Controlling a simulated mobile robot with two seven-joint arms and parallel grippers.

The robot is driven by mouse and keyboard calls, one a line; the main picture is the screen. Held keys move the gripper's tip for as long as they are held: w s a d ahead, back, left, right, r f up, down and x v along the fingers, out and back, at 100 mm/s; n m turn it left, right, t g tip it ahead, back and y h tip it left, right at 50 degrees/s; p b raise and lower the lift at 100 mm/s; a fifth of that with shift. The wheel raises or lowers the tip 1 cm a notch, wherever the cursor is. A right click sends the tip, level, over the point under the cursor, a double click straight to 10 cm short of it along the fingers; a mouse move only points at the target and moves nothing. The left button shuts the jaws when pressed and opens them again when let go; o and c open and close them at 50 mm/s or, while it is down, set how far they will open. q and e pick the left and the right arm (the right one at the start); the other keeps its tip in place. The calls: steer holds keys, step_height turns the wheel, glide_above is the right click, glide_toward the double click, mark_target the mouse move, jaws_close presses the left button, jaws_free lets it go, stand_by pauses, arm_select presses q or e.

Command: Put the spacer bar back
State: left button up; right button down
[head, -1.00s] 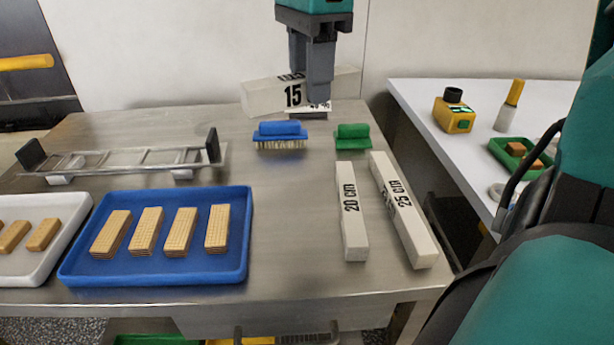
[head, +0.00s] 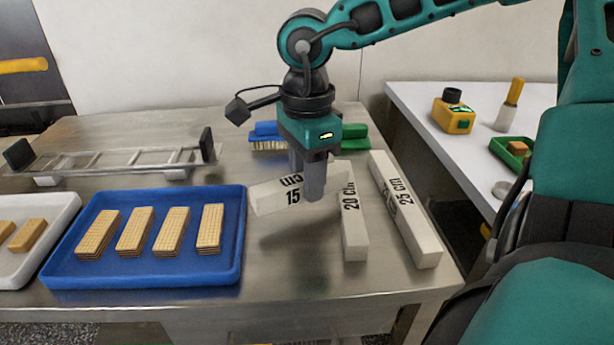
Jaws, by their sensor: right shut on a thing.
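A white spacer bar marked 15 cm (head: 268,197) is held in my right gripper (head: 313,190), which is shut on it. The bar lies tilted crosswise and appears above the steel table, just left of the 20 cm bar. The white 20 cm bar (head: 354,232) lies on the table, its far end partly hidden behind the held bar and the gripper. The white 25 cm bar (head: 405,212) lies to its right. My left gripper is not in view.
A blue tray (head: 140,277) with several wafers stands left of the held bar on the steel table (head: 290,265). A blue brush (head: 264,131) and a green brush (head: 355,137) lie behind my gripper. A metal frame (head: 120,160) lies at back left.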

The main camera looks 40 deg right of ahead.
steer(key=shift+f+b, duration=0.2)
steer(key=shift+b, duration=0.1)
steer(key=c, duration=0.7)
jaws_free()
steer(key=shift+r, duration=0.1)
steer(key=shift+r+p, duration=0.2)
steer(key=shift+p, duration=0.15)
step_height(320, 180, up, 12)
steer(key=shift+p, duration=1.15)
